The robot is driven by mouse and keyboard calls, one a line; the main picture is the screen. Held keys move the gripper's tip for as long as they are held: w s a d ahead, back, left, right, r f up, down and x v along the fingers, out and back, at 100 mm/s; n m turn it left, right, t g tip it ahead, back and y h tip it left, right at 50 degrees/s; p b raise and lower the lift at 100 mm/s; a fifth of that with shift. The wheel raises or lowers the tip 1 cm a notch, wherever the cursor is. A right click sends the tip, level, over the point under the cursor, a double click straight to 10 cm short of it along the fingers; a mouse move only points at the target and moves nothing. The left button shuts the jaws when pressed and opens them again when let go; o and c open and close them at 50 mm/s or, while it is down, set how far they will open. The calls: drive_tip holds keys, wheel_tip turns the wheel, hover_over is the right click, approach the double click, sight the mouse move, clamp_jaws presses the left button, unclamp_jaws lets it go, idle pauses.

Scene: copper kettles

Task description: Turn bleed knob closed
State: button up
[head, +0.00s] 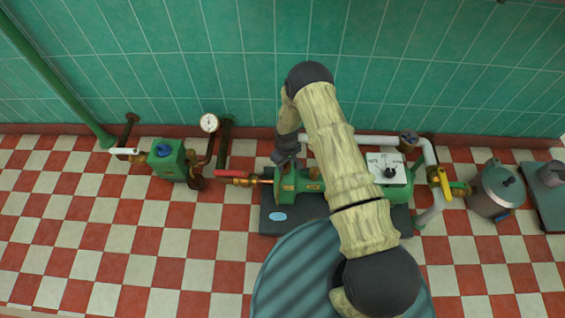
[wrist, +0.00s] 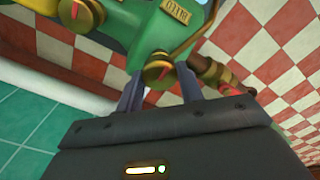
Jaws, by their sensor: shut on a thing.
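In the wrist view, a round brass knob (wrist: 155,72) with a red pointer mark sits on a green machine body (wrist: 130,35). My gripper (wrist: 159,78) has a finger on either side of this knob and is shut on it. The red mark slants up to the right in that view. A second brass knob (wrist: 80,12) with a red mark is at the upper left, apart from my fingers. In the head view, my gripper (head: 286,160) reaches down at the left end of the green pump (head: 300,180); the knob is hidden there. I cannot tell the knobs' labels.
A red-handled valve (head: 232,174) and copper pipe adjoin the pump's left. A white gauge panel (head: 388,168) and yellow lever (head: 444,183) are at its right. A green box (head: 168,160) stands left. The checkered floor at left is clear.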

drive_tip(key=shift+w+d+r, duration=0.1)
drive_tip(key=shift+d, duration=0.1)
drive_tip(key=o, duration=1)
drive_tip(key=shift+a, duration=0.1)
wheel_tip(320, 180, up, 17)
drive_tip(key=p, duration=0.4)
drive_tip(key=shift+r, duration=0.15)
